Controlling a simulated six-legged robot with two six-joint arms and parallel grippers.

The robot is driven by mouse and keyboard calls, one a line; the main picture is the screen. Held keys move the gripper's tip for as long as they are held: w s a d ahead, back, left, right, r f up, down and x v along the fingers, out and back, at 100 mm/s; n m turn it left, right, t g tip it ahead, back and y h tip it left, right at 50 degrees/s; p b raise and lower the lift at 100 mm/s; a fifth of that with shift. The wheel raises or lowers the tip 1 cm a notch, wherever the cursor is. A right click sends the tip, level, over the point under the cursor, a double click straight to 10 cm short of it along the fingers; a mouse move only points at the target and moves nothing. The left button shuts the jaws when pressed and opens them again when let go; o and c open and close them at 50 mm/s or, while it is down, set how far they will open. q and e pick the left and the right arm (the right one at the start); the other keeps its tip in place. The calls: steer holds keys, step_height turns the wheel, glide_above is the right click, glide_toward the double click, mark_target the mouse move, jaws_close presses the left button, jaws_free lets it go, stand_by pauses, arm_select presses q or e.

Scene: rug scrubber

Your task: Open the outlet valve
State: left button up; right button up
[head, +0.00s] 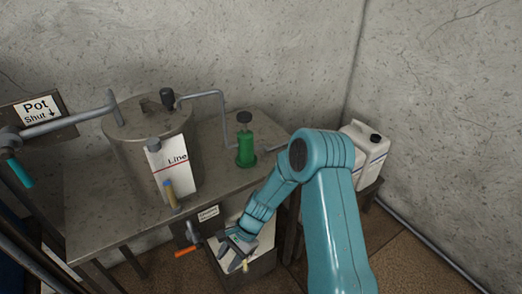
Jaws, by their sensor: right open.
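A small valve with an orange handle (187,252) sits low at the front of the metal table, below a small label (208,213) too small to read surely. I take it for the outlet valve, but cannot be sure. The handle lies roughly level, pointing left. My right gripper (232,259) is open, just right of the orange handle and apart from it, over a pale-topped box (257,262). The finger tips are small and partly hard to make out. My left gripper is not in view.
White jugs (365,150) stand at right.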

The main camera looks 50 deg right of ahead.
steer(key=w+d+r+m+t+y, duration=0.1)
steer(key=d+r+m+t, duration=0.3)
steer(key=d+r, duration=0.6)
steer(key=w+d+r+m+t+y, duration=0.2)
steer(key=w+d+r+m+t, duration=0.2)
steer(key=d+r, duration=0.6)
step_height(320, 180, up, 8)
steer(key=shift+d+r+m+t, duration=0.15)
steer(key=shift+d+m+t, duration=0.15)
steer(key=shift+m+t, duration=0.7)
